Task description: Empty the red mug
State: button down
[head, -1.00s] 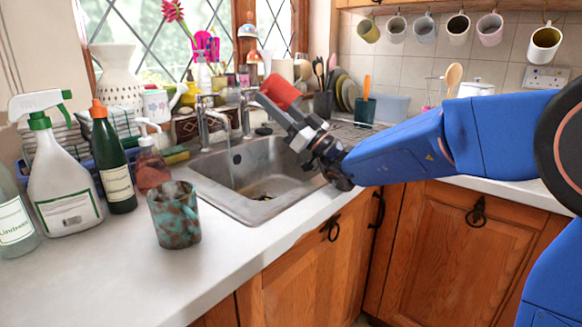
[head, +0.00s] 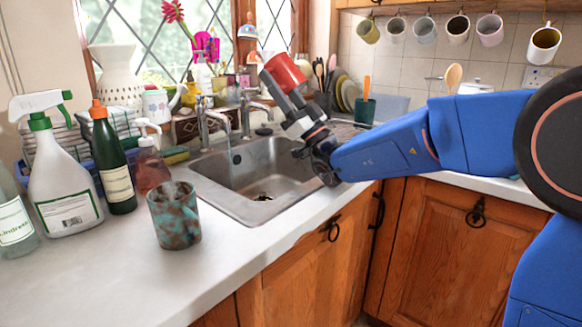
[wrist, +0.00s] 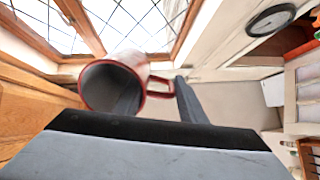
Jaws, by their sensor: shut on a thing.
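The red mug (head: 287,70) is held up in the air above the back of the sink (head: 238,170). My gripper (head: 290,98) points up and to the left and is shut on it. In the wrist view the mug (wrist: 139,62) has its mouth turned back toward my wrist, so it appears tipped downward. One dark finger reaches into the mouth and the other is outside, by the handle. The grey inside that shows holds no visible contents; part is hidden by the finger.
A teal and brown mug (head: 174,216) stands on the counter left of the sink. A spray bottle (head: 62,185), a green bottle (head: 114,165) and a soap bottle (head: 151,167) stand behind it. The tap (head: 204,122) rises behind the sink. The front counter is clear.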

jog(key=w+a+f+g+h, duration=0.1)
jog(key=a+f+g+h, duration=0.1)
jog(key=f+h, duration=0.5)
jog(key=w+a+f+g+h, duration=0.1)
jog(key=a+f+g+h, duration=0.2)
jog(key=f, duration=1.1)
jog(key=g+h, duration=0.2)
jog(key=h, duration=0.2)
jog(key=shift+w+a, duration=0.25)
jog(key=shift+a, duration=0.1)
jog(key=shift+f, duration=0.2)
